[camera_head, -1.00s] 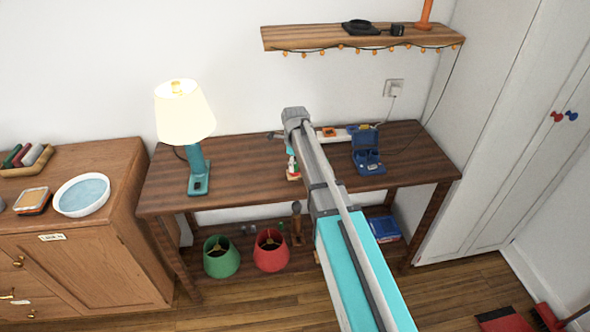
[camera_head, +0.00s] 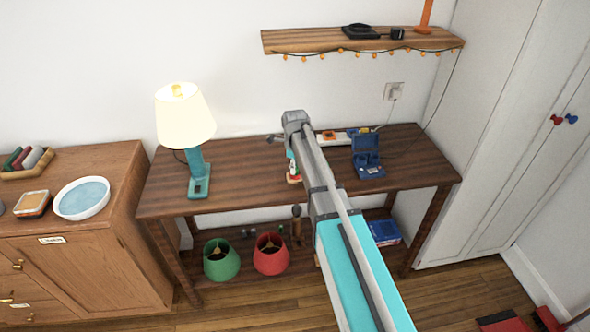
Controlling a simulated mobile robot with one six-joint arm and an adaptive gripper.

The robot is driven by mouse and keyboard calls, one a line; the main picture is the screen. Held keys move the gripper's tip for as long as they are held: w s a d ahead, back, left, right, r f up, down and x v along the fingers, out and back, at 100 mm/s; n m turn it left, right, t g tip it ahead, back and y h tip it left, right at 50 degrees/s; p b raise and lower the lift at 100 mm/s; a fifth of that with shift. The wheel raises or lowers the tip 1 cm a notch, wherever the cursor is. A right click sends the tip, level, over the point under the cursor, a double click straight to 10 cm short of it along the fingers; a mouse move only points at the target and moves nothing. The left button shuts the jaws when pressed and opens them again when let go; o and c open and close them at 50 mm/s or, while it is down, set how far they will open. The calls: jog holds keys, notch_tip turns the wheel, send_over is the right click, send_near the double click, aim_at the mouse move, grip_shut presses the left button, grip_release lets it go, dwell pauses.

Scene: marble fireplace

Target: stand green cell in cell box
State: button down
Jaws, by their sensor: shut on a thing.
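A blue open box (camera_head: 368,168) with its lid raised, which looks like the cell box, stands on the right part of the wooden table. What its compartments hold is too small to make out. My arm reaches over the table from the front, its wrist in front of the table's back edge.
A lit lamp (camera_head: 197,172) stands on the table (camera_head: 240,187) at left. A small figure (camera_head: 294,174) is partly hidden by my arm. A wall shelf (camera_head: 300,42) hangs above. The table between lamp and arm is clear.

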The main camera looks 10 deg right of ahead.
jog(key=shift+r, duration=0.2)
notch_tip(320, 180, up, 2)
jog(key=shift+r+p, duration=0.1)
jog(key=shift+p, duration=1.15)
jog(key=s+r+p, duration=1)
jog(key=s, duration=0.4)
jog(key=shift+d+r, duration=0.2)
jog(key=shift+d, duration=0.1)
